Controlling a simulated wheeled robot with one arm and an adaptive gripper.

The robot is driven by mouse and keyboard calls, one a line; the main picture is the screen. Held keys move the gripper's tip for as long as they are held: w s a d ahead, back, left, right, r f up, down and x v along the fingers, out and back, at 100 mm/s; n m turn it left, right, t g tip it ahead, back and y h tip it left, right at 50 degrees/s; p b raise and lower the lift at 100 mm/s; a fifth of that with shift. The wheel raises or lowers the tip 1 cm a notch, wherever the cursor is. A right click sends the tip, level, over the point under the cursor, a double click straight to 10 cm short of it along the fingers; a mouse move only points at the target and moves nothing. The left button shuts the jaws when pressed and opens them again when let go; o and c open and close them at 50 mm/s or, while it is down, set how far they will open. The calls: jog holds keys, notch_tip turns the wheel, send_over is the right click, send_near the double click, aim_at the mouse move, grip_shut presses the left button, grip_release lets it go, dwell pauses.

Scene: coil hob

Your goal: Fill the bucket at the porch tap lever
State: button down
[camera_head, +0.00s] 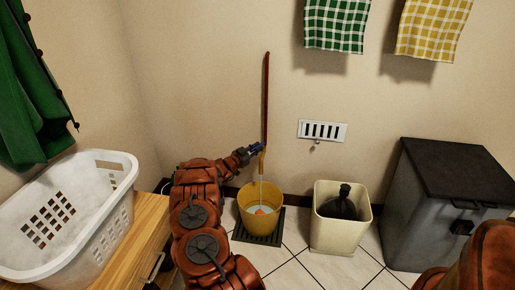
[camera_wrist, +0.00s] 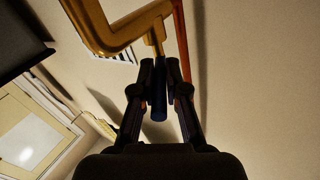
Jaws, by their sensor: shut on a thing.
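A yellow bucket (camera_head: 250,227) stands upright on a dark slatted mat (camera_head: 243,237) below the brass tap (camera_head: 262,156). A thin stream of water (camera_head: 261,183) runs from the tap into it. Pale water and a small orange thing (camera_head: 262,211) show inside the bucket. My gripper (camera_head: 248,150) is at the tap, shut on its dark blue lever (camera_wrist: 158,108). In the wrist view the lever hangs between the two fingers, below the brass tap body (camera_wrist: 120,27). My fingers partly hide the lever.
A cream bin (camera_head: 325,236) with a dark bag stands right of the bucket, then a grey box with a black lid (camera_head: 455,175). A white basket (camera_head: 110,215) sits on a wooden cabinet at left. A reddish pipe (camera_head: 266,95) runs up the wall.

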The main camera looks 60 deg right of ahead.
jog(key=shift+s+d+r, duration=0.1)
jog(key=c, duration=1.2)
grip_release()
jog(key=shift+a, duration=0.2)
jog(key=v, duration=1.1)
jog(key=shift+a, duration=0.4)
jog(key=shift+w, duration=0.25)
